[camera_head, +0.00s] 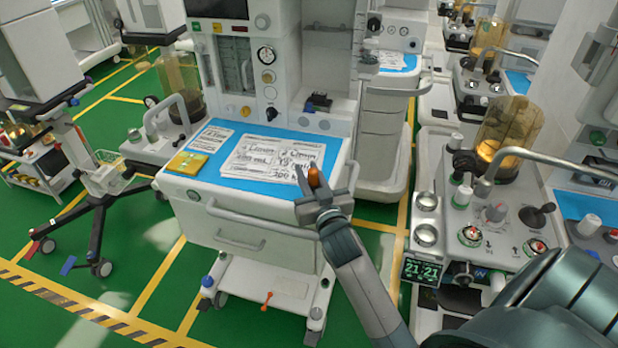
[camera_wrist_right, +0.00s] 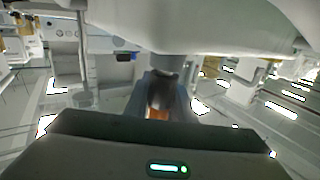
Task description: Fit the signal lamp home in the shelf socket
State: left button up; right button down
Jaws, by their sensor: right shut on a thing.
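My right gripper (camera_head: 318,185) reaches in from the lower right and is shut on an orange signal lamp (camera_head: 314,176). In the head view the lamp's rounded top sticks up between the fingers, in front of the cart's papers. In the right wrist view orange (camera_wrist_right: 157,114) shows low between the fingers, with a grey round part (camera_wrist_right: 165,66) just beyond them; I cannot tell whether it touches the lamp. I cannot make out the shelf socket for certain. My left gripper is not in view.
The white anaesthesia cart (camera_head: 250,225) has papers (camera_head: 270,156) and a yellow pad (camera_head: 187,163) on its blue top. Another cart with knobs and an amber dome (camera_head: 512,128) stands close on the right. Green floor (camera_head: 110,300) is open at the lower left.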

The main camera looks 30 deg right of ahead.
notch_tip(320, 180, up, 4)
jog(key=shift+f, duration=0.15)
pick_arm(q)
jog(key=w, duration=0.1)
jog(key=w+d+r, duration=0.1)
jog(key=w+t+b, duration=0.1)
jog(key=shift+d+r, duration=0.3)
pick_arm(e)
jog(key=s+d+r, duration=0.5)
jog(key=s+r, duration=0.1)
jog(key=s, duration=0.4)
jog(key=shift+s+d+r, duration=0.15)
jog(key=shift+d+r, duration=0.05)
jog(key=shift+r, duration=0.15)
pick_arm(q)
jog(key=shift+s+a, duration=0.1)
